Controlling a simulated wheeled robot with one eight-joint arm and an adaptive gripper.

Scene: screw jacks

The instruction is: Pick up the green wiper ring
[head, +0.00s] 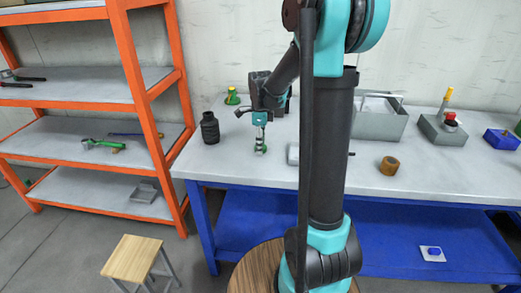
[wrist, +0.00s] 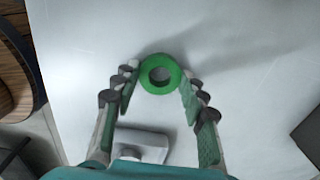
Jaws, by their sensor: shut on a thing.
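The green wiper ring (wrist: 160,74) is a flat ring with a round hole, seen between my fingertips in the wrist view. In the head view it is a small green spot (head: 261,150) at the lower end of my gripper (head: 260,143), over the left part of the table. My gripper (wrist: 158,82) points down and is shut on the ring, with one finger at each side. I cannot tell whether the ring touches the tabletop.
The table (head: 340,172) also bears a black bottle-shaped part (head: 209,128), a green part (head: 232,96), a pale block (head: 293,154), a brown ring (head: 389,166) and a grey bin (head: 378,124). An orange shelf (head: 140,75) stands left. A stool (head: 133,257) is in front.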

